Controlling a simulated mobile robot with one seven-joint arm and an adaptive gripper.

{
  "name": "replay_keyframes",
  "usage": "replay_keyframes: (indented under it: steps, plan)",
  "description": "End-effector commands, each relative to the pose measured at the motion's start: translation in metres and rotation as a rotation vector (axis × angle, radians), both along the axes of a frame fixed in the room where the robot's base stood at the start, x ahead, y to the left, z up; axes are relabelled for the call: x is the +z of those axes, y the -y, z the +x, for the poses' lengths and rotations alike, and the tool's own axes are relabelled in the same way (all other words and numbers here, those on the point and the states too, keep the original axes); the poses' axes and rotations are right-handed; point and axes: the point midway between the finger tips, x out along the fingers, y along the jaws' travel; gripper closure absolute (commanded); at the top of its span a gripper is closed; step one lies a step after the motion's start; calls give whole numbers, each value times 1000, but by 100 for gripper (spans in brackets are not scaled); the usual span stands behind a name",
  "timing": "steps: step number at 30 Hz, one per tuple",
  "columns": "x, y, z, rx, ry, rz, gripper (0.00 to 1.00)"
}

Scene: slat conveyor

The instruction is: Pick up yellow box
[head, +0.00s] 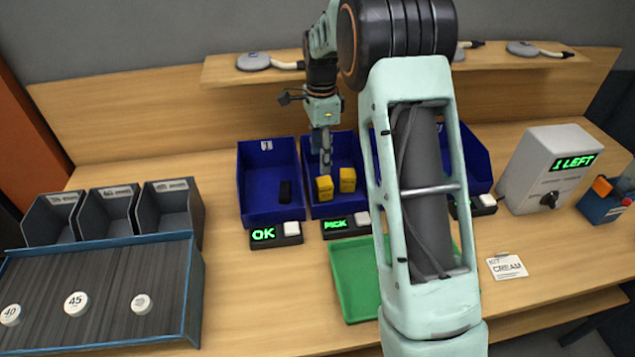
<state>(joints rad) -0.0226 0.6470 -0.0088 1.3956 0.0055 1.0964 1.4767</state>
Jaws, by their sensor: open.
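Two yellow boxes stand in the middle blue bin (350,207), which has a green "PICK" display (336,224) at its front. The left yellow box (325,188) and the right yellow box (347,180) are side by side with a small gap. My gripper (325,160) points down into this bin, just above and behind the left box. It is open and appears to hold nothing. Its fingertips are small in the picture, and I cannot tell whether they touch a box.
A right blue bin (474,160) is partly hidden by my arm. A green tray (350,280) lies in front. A white unit (545,168) reads "1 LEFT". Grey bins (106,211) and a slat conveyor (110,290) stand left.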

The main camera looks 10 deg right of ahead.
Motion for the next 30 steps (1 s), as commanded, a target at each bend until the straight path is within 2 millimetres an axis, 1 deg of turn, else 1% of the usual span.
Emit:
replay_keyframes:
  steps: [6, 9, 16, 21, 24, 27, 30]
  plan:
    - [-33, 1, -2, -6, -8, 1, 49]
    - [-46, 1, -1, -5, -6, 1, 49]
    - [-63, 4, -2, -5, -6, 1, 49]
    - [-88, 10, -4, -4, -7, 1, 49]
    - [-101, 9, -3, -3, -5, 1, 49]
    - [-106, 9, -3, -3, -3, 1, 49]
    - [-107, 9, -2, -3, -2, 1, 49]
